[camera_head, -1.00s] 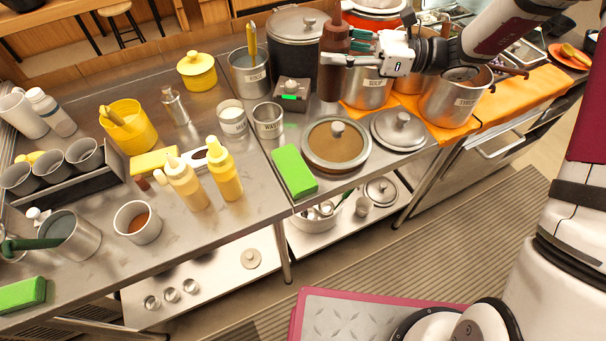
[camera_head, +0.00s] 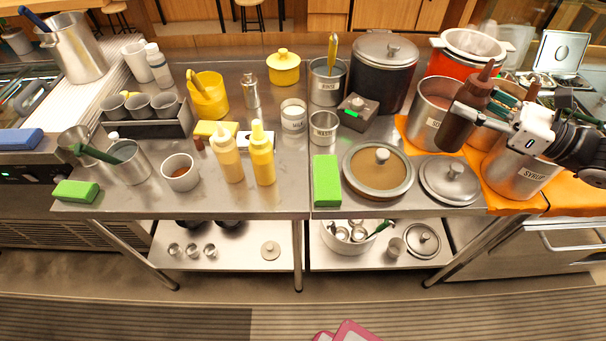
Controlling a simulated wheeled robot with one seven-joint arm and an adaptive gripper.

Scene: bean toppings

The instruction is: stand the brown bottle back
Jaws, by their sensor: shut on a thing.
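The brown bottle (camera_head: 458,129) is held in my gripper (camera_head: 480,112) at the right of the head view. The bottle leans a little to the right in the picture, its nozzle up. My gripper is shut around the bottle's body. The bottle is in front of the steel pot marked SOUP (camera_head: 431,103) and hides part of it. I cannot tell how high the bottle is above the worktop. Two yellow squeeze bottles, one paler (camera_head: 229,158) and one brighter (camera_head: 262,160), stand upright on the left steel table (camera_head: 215,199).
A lidded brown pan (camera_head: 368,187), a loose steel lid (camera_head: 447,183) and a green sponge (camera_head: 327,181) lie at the front of the right table. The steel pot marked SYRUP (camera_head: 514,178) stands below my arm on orange cloth. Bare steel shows left of the squeeze bottles.

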